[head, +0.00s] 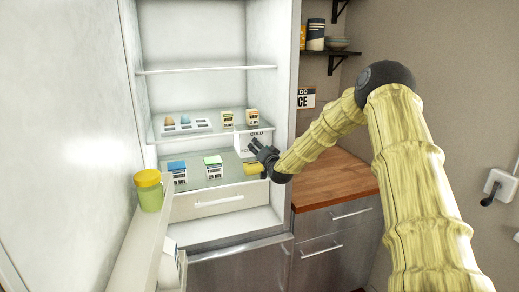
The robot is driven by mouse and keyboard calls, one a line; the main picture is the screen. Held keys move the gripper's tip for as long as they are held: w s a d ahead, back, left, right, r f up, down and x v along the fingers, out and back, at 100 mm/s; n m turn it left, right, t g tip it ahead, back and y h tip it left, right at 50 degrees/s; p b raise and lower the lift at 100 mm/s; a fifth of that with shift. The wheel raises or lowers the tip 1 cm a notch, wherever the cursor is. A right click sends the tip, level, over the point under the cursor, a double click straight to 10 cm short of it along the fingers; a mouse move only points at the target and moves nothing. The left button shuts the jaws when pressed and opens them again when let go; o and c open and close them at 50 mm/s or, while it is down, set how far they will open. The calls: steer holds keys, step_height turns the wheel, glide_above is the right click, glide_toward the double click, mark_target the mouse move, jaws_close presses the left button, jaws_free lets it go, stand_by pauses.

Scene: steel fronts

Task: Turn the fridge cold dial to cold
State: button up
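The open fridge (270,60) stands in the middle of the head view, its inside facing me. A white panel with the printed word COLD (257,133) is on the right inner side, at the height of the middle shelf. The dial itself is too small or hidden behind my gripper to make out, so its setting cannot be read. My gripper (252,147) is just below and in front of this panel, pointing left and inward. Its dark fingers look apart, with nothing seen between them. Whether they touch the dial cannot be told.
The fridge door stands open at left, with a yellow-lidded jar (149,190) on its shelf. An egg tray (184,126) and small cartons stand on the middle shelf. More boxes and a yellow item (253,168) lie below. A wooden counter (333,178) is at right.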

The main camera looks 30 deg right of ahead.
steer(key=c, duration=1)
steer(key=shift+f+n+b, duration=0.1)
steer(key=shift+n+b, duration=0.2)
steer(key=shift+b, duration=0.05)
steer(key=shift+n+b, duration=7.05)
steer(key=shift+n, duration=1.45)
steer(key=shift+d, duration=0.1)
steer(key=shift+s, duration=0.1)
